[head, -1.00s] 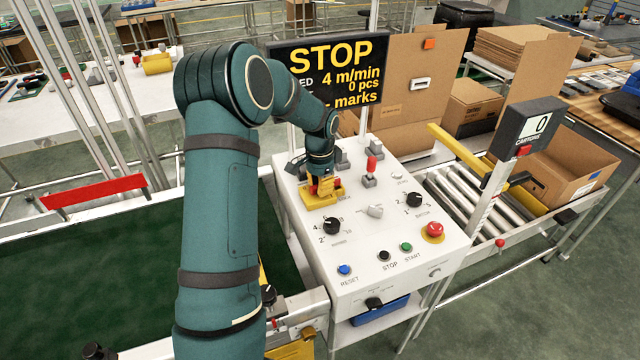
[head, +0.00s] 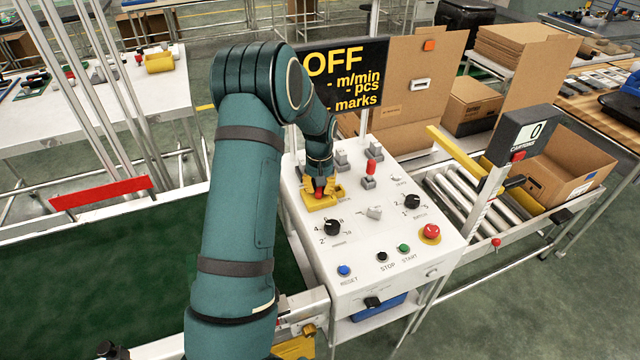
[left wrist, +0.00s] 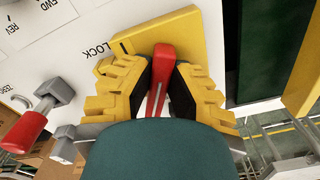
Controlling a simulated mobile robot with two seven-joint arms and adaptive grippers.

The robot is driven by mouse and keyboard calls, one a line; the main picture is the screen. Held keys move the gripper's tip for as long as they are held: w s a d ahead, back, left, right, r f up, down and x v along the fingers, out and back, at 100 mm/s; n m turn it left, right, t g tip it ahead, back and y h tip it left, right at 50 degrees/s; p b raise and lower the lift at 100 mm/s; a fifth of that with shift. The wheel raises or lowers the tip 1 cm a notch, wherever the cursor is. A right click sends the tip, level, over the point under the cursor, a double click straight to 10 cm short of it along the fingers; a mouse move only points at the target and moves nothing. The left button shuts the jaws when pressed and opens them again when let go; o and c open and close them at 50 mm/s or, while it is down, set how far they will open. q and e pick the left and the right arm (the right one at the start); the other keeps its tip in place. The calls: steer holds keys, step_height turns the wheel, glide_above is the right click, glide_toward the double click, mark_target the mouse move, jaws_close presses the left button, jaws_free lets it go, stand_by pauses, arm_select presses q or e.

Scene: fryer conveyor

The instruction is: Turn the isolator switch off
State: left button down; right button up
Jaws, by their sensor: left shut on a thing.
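The isolator switch is a red handle (left wrist: 162,75) on a yellow plate (head: 318,204), at the back left of the white control panel (head: 372,268). In the left wrist view, the yellow plate (left wrist: 165,35) carries a black "I" mark beside the word "LOCK". My left gripper (head: 320,190) comes down on the switch. In the left wrist view its yellow ribbed fingers (left wrist: 158,88) are on either side of the red handle, shut on it. The handle's lower part is hidden by my wrist. The display (head: 345,75) reads OFF, with dashes for the values. My right gripper is not in view.
A red-tipped lever (head: 370,170) stands just right of the switch. Black dials, RESET, STOP and START buttons and a red emergency button (head: 430,233) fill the panel's front. A green conveyor belt (head: 95,285) lies left. A roller track (head: 470,205) and cartons are at right.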

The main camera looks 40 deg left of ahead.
arm_select(q)
steer(key=n+p, duration=0.1)
steer(key=n, duration=0.1)
steer(key=shift+s+n, duration=0.1)
steer(key=shift+n, duration=0.3)
steer(key=shift+n+p, duration=0.55)
steer(key=shift+n, duration=0.85)
steer(key=shift+f, duration=0.1)
steer(key=c, duration=0.9)
jaws_free()
step_height(320, 180, up, 12)
